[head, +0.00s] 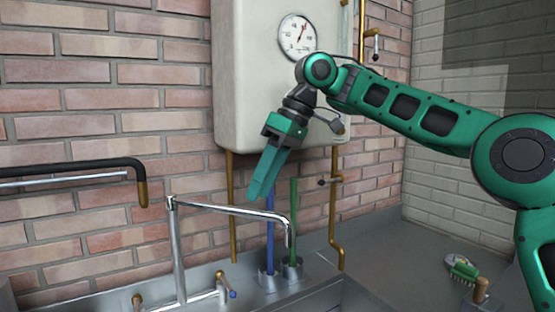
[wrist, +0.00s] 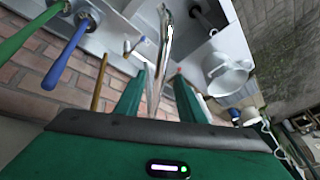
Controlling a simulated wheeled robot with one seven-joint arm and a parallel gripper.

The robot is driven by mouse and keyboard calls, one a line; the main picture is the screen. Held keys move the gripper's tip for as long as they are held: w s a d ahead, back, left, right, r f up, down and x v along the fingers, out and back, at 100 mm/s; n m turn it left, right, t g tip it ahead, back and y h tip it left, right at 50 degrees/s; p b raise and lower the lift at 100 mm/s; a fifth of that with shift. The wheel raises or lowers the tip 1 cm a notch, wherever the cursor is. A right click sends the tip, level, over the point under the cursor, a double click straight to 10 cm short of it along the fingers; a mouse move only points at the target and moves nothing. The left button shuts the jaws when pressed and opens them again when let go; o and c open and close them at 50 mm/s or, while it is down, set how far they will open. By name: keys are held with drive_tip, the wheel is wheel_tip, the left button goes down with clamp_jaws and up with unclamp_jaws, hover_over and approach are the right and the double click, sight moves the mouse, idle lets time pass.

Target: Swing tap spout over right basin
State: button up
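The chrome tap (head: 228,209) has an upright post at the left. Its spout reaches right and bends down at its end, near the edge of the right basin (head: 335,296). My gripper (head: 259,194) points down just above the middle of the spout in the head view. In the wrist view my gripper (wrist: 158,92) has its two green fingers apart, with the chrome spout (wrist: 165,50) showing between them. Contact with the spout cannot be told. The left basin is mostly out of the head view.
Blue (head: 270,232) and green (head: 293,215) rods stand behind the spout. A white boiler (head: 255,90) and brass pipes (head: 336,210) are on the brick wall. A black-sleeved pipe (head: 85,168) juts in at left. A green brush (head: 463,271) lies on the right counter.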

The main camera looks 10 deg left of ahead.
drive_tip(key=v, duration=0.6)
drive_tip(key=shift+d+r, duration=0.3)
drive_tip(key=shift+r, duration=0.1)
drive_tip(key=shift+w, duration=0.1)
drive_tip(key=shift+c, duration=0.4)
